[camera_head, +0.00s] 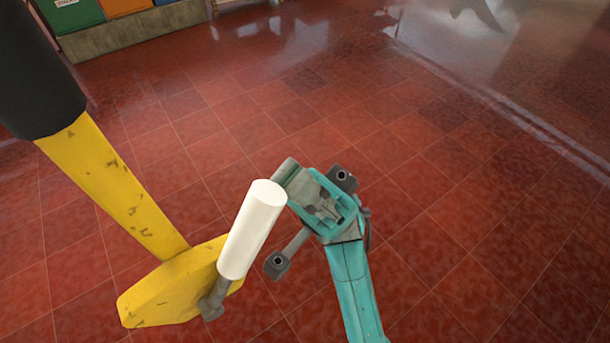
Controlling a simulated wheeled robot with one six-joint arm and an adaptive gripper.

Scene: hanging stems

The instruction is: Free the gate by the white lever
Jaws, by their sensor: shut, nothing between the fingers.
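The white lever (251,229) is a smooth cylinder in the lower middle, slanting up to the right. Its lower end is by a grey bolt-like fitting (213,304) at the edge of a thick yellow plate (170,292). The plate is at the foot of a yellow stem (117,187). I cannot tell which part is the gate. My gripper (287,172), grey and teal, is just right of the lever's upper end, shut and empty. I cannot tell whether it touches the lever. The lever hides part of the plate.
A black sleeve (38,75) surrounds the stem's upper part at the top left. A low concrete ledge (135,32) with coloured bins (68,14) stands far off at the top left. The red tiled floor (450,150) is clear on the right.

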